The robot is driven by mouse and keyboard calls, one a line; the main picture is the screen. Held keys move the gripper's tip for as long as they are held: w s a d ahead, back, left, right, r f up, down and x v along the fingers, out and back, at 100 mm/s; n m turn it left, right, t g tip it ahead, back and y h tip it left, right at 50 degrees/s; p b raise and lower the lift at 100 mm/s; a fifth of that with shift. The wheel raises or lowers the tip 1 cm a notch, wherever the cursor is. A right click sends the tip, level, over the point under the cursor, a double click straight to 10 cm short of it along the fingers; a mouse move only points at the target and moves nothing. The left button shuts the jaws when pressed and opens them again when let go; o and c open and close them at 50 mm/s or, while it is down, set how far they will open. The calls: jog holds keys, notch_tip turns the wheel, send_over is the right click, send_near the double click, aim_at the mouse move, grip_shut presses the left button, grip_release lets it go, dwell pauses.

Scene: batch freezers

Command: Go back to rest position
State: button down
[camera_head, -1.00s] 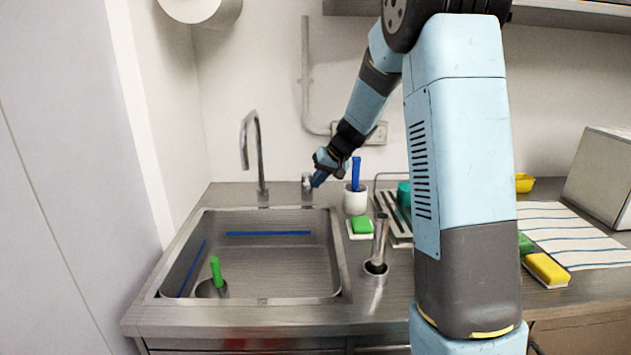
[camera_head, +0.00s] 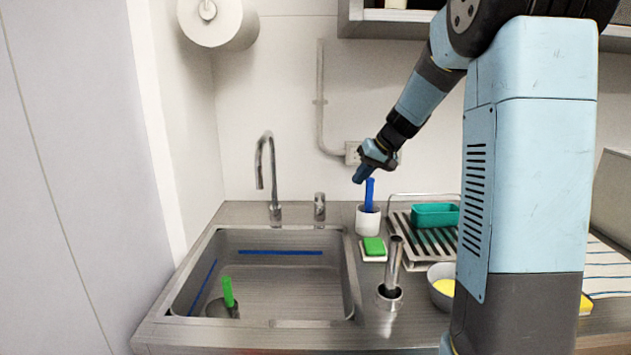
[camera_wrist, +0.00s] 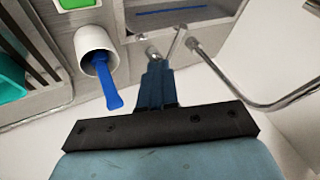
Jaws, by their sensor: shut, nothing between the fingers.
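My gripper (camera_head: 362,174) is shut and empty. It hangs in the air above the counter at the back wall, just over the white cup (camera_head: 368,220) with the blue handle (camera_head: 369,194) standing in it. In the wrist view, the blue fingers of my gripper (camera_wrist: 155,66) are together, with the white cup (camera_wrist: 93,38) and the blue handle (camera_wrist: 107,88) to their left and apart from them. My arm reaches in from the upper right of the head view.
The sink (camera_head: 350,262) holds a pot with a green handle (camera_head: 228,292). A faucet (camera_head: 272,175) stands behind it. A green sponge (camera_head: 374,246), a metal tube (camera_head: 393,265), a drying rack (camera_head: 402,228) with a teal container (camera_head: 434,215) and a bowl (camera_head: 437,293) are on the counter.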

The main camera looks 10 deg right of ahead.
jog(key=s+a+r+h, duration=0.1)
jog(key=s+a+r, duration=0.15)
jog(key=s, duration=0.65)
jog(key=s+a+r+h, duration=0.1)
jog(key=s+a+r, duration=0.15)
jog(key=s, duration=0.55)
jog(key=s+d+f+t+h, duration=0.1)
jog(key=s+h, duration=0.2)
jog(key=s, duration=1.6)
